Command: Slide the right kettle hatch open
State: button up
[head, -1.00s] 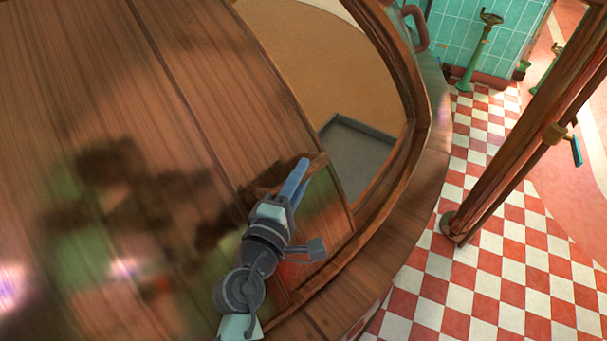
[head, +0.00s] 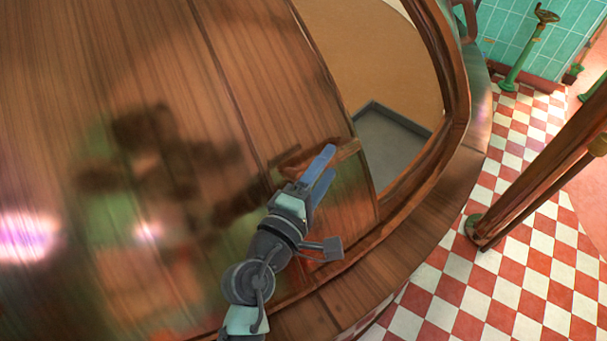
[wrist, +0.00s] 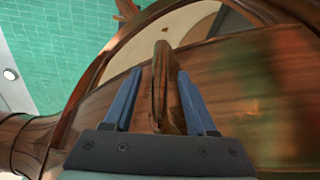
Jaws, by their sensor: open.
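The right kettle hatch (head: 240,90) is a curved, glossy brown wooden panel. It stands partly open, with a gap at its right edge showing a tan interior. A wooden handle (head: 347,151) sits near that edge. My gripper (head: 326,166) is at the handle with its two blue fingers apart. In the wrist view the handle (wrist: 160,80) stands between the two fingers, one on each side. I see a thin gap on the left side; on the right the finger is very close, and I cannot tell if it touches.
A curved wooden rim (head: 440,190) borders the opening. A grey tray-like shape (head: 390,140) shows inside it. A wooden post (head: 530,185) stands to the right on the red and white checkered floor (head: 440,290). Green tiles and a green pedestal (head: 528,50) are behind.

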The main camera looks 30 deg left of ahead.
jog(key=s+b, duration=0.2)
jog(key=s, duration=0.8)
jog(key=shift+r, duration=0.3)
jog(key=w+d+r+m+t, duration=0.1)
jog(key=w+d+r+m, duration=0.25)
jog(key=r, duration=0.45)
jog(key=w+d+r+m+t+h, duration=0.1)
jog(key=w+d+r+m+t, duration=0.15)
jog(key=r+m, duration=0.4)
jog(key=w+d+r+m+t, duration=0.1)
jog(key=w+d+r+m, duration=0.15)
jog(key=r, duration=0.75)
jog(key=s+d+r+m+t, duration=0.2)
jog(key=s+d+r+m, duration=0.1)
jog(key=r, duration=0.8)
jog(key=s+d+r+m+t+y+p, duration=0.1)
jog(key=s+d+r+m+t, duration=0.2)
jog(key=r, duration=0.8)
jog(key=shift+s+d+m, duration=0.4)
jog(key=shift+d+m, duration=0.15)
jog(key=shift+d, duration=0.05)
jog(key=shift+s+r+t, duration=0.15)
jog(key=shift+r+t, duration=0.1)
jog(key=shift+t, duration=0.1)
jog(key=shift+c, duration=0.6)
jog(key=shift+f, duration=0.1)
